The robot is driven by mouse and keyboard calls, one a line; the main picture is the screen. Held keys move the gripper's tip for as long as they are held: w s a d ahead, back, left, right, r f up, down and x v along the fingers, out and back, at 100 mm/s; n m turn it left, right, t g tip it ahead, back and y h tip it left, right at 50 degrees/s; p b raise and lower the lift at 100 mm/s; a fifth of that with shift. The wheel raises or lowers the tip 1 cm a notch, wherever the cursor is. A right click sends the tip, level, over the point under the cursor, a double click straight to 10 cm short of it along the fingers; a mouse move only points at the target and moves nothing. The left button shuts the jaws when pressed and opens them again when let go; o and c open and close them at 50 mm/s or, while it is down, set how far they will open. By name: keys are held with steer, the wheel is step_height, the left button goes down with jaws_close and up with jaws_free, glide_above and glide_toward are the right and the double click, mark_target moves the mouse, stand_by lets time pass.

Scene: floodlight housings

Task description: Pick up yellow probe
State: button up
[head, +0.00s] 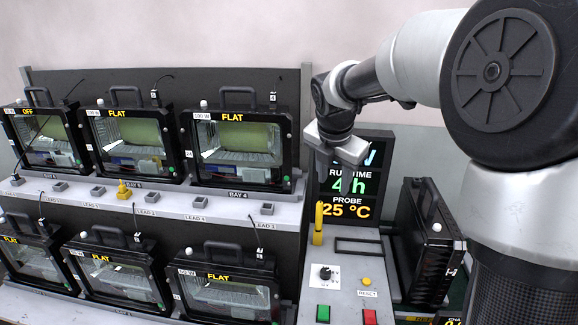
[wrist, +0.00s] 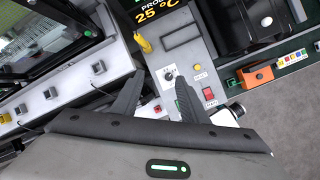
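The yellow probe (head: 318,225) stands upright at the back left of the grey control panel (head: 340,270), just below the display. In the wrist view the probe (wrist: 143,43) lies ahead of the fingertips, a little left of the middle between them. My gripper (head: 336,172) is above the probe and apart from it. In the wrist view its two fingers (wrist: 159,78) are spread with nothing between them, so it is open and empty.
Floodlight housings (head: 240,150) fill two racks at the left. The display (head: 348,182) stands behind the panel. A black case (head: 430,240) is at the right. A knob (head: 325,273) and several buttons sit on the panel. A yellow plug (head: 124,190) is on the upper shelf.

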mark_target(320, 206)
steer(key=w+f+n, duration=0.3)
steer(key=w+f, duration=0.2)
steer(key=f, duration=0.1)
steer(key=w+f+n+y, duration=0.1)
steer(key=w+f+n, duration=0.2)
steer(key=w+f, duration=0.2)
steer(key=w+f+n, duration=0.3)
steer(key=w+f, duration=0.2)
steer(key=f, duration=0.2)
steer(key=shift+d+f+n+y+b, duration=0.1)
steer(key=shift+f+n+y+b, duration=0.25)
steer(key=shift+n+y+b, duration=0.05)
steer(key=shift+x, duration=2.65)
steer(key=shift+s+d, duration=0.15)
jaws_close()
